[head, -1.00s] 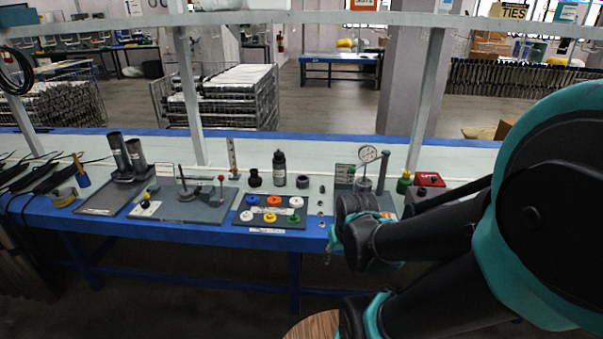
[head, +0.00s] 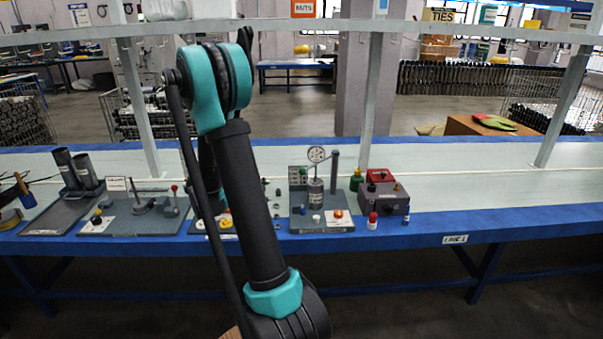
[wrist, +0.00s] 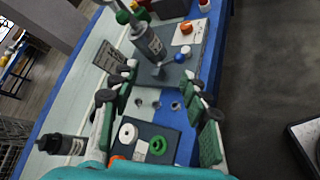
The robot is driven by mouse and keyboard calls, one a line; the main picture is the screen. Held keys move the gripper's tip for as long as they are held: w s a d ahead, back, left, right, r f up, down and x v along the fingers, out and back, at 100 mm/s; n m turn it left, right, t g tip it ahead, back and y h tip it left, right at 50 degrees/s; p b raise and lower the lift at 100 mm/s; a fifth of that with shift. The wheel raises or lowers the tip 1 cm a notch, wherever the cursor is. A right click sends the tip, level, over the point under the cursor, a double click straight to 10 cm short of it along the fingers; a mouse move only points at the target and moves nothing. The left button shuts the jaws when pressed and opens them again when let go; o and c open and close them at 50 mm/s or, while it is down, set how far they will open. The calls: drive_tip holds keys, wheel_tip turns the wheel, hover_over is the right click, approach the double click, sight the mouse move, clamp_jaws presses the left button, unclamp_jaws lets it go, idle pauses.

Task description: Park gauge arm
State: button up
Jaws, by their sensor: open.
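The gauge stand sits mid-bench in the head view, with a round white dial (head: 316,154), a dark upright post (head: 335,172) and a labelled grey cylinder (head: 316,194) on a grey base (head: 300,222). In the wrist view the labelled cylinder (wrist: 150,43) stands beyond the fingers, and a short lever with a blue ball (wrist: 182,57) lies near its foot. The dial face is not clear there. My gripper (wrist: 160,78) is open and empty, its fingers apart on the near side of the stand. In the head view my arm hides the gripper.
The tray with white (wrist: 128,133) and green (wrist: 157,145) rings lies below my fingers. A black bottle (wrist: 60,145) stands left of it. A red-topped grey box (head: 384,195) is right of the stand. A lever fixture (head: 140,215) is at left. The bench's right side is clear.

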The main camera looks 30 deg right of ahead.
sight(302, 172)
drive_tip(key=w+d+f+n+g+h, duration=0.1)
drive_tip(key=w+d+n+g+h, duration=0.15)
drive_tip(key=w+h, duration=0.3)
drive_tip(key=d, duration=1.8)
drive_tip(key=shift+s, duration=0.25)
clamp_jaws()
